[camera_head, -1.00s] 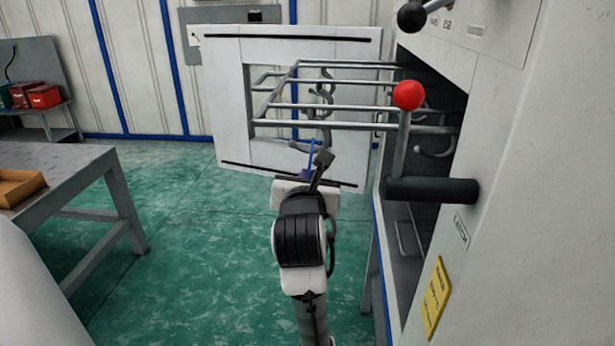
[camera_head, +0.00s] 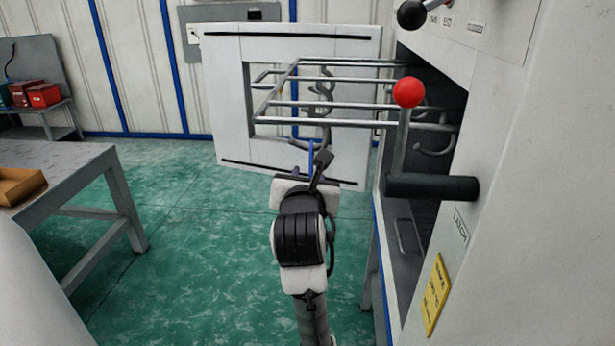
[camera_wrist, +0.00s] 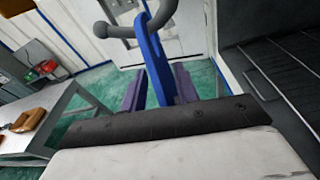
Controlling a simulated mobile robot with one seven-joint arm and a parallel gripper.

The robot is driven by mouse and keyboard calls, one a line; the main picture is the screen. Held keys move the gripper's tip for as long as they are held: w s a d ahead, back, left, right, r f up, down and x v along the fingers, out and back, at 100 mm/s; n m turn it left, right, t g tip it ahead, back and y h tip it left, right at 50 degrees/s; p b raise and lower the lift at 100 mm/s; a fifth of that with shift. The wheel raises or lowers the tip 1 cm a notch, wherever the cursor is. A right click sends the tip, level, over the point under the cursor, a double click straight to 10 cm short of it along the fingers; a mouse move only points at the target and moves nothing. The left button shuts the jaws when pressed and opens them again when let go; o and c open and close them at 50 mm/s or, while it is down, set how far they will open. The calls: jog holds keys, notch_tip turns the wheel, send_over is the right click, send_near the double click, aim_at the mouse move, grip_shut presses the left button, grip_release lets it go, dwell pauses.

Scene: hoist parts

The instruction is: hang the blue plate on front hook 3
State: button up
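The blue plate (camera_wrist: 152,62) is seen narrow in the wrist view. Its top end meets a grey ball-ended hook (camera_wrist: 124,31), which appears to pass through it. My gripper (camera_wrist: 160,66) has its two purple fingers apart, one on each side of the plate's lower part, with gaps showing beside it. In the head view the blue plate (camera_head: 311,155) stands upright as a thin strip above my gripper (camera_head: 307,172), below the front hooks (camera_head: 325,95). The exact contact at the hook is too small to make out there, and hook numbers are not visible.
The grey bar rack (camera_head: 350,104) juts from the machine at right, through a white framed panel (camera_head: 230,100). A red-knobbed lever (camera_head: 408,93) and black handle (camera_head: 432,188) stand near. A table (camera_head: 75,160) with a brown tray (camera_head: 18,186) is at left; green floor lies between.

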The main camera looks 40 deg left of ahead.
jog(key=shift+f, duration=0.2)
jog(key=b+v, duration=0.2)
jog(key=v, duration=0.5)
jog(key=shift+s+d, duration=0.2)
jog(key=shift+s, duration=0.1)
